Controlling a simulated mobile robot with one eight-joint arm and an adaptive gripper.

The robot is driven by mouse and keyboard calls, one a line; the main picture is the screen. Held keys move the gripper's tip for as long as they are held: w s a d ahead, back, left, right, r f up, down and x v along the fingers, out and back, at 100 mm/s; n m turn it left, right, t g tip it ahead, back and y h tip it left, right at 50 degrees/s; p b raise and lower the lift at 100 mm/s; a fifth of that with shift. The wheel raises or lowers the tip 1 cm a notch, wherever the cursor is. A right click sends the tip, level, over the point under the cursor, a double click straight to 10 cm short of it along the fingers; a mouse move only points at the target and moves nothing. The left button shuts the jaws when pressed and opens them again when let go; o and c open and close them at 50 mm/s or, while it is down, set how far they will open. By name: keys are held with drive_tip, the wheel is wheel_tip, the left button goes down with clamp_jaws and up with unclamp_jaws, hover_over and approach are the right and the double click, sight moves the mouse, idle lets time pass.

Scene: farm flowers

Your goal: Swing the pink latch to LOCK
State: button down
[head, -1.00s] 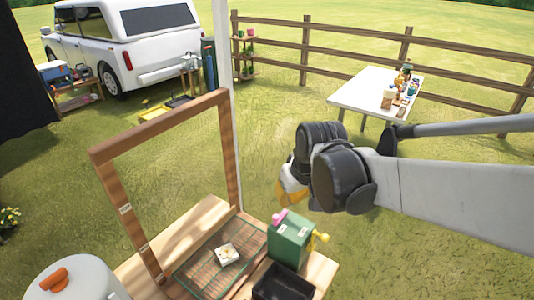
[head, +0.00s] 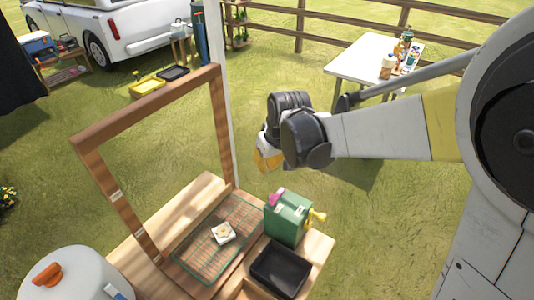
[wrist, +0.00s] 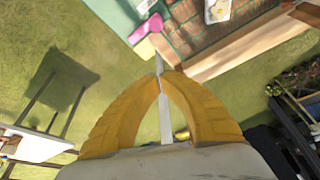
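The pink latch (head: 276,198) sits on top of the green box (head: 289,219), near its left end. The box has small white labels on top, too small to read, and a yellow crank on its right side. My gripper (head: 266,165) is in the air above and a little left of the latch in the head view, apart from it. In the wrist view the pink latch (wrist: 147,45) shows just past the fingertips, at the edge of the pale green box (wrist: 113,12). The yellow fingers (wrist: 161,75) meet at their tips, with nothing visibly held.
The box stands on a wooden bench with a black tray (head: 281,267), a green grid mat (head: 203,259) bearing a small white tile (head: 223,233), and an upright wooden frame (head: 150,107). A white canister (head: 75,278) is at front left. A white table (head: 358,57) stands farther off.

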sight(277, 199)
wheel_tip(277, 199, down, 7)
drive_tip(key=s+b, duration=0.1)
drive_tip(key=b, duration=0.1)
drive_tip(key=shift+s+d, duration=0.2)
drive_tip(key=shift+d, duration=0.15)
drive_tip(key=shift+s+d+n+g+y+b, duration=0.15)
drive_tip(key=shift+s+n+y, duration=0.1)
drive_tip(key=shift+n, duration=0.5)
drive_tip(key=shift+s+d+n+g+y+b, duration=0.15)
drive_tip(key=shift+s+n+y, duration=0.1)
drive_tip(key=shift+n, duration=0.5)
drive_tip(key=shift+s+d+n, duration=0.2)
drive_tip(key=shift+s+n, duration=0.05)
drive_tip(key=shift+n, duration=0.75)
drive_tip(key=shift+s+d+n+g+y, duration=0.15)
drive_tip(key=shift+d+n+g+y, duration=0.15)
drive_tip(key=shift+n, duration=0.5)
drive_tip(key=shift+s+d+n+g+y, duration=0.2)
drive_tip(key=shift+n+g, duration=0.2)
drive_tip(key=shift+n, duration=0.4)
drive_tip(key=shift+d+n, duration=0.15)
drive_tip(key=shift+n, duration=0.45)
drive_tip(key=shift+s+d, duration=0.15)
drive_tip(key=shift+d, duration=0.05)
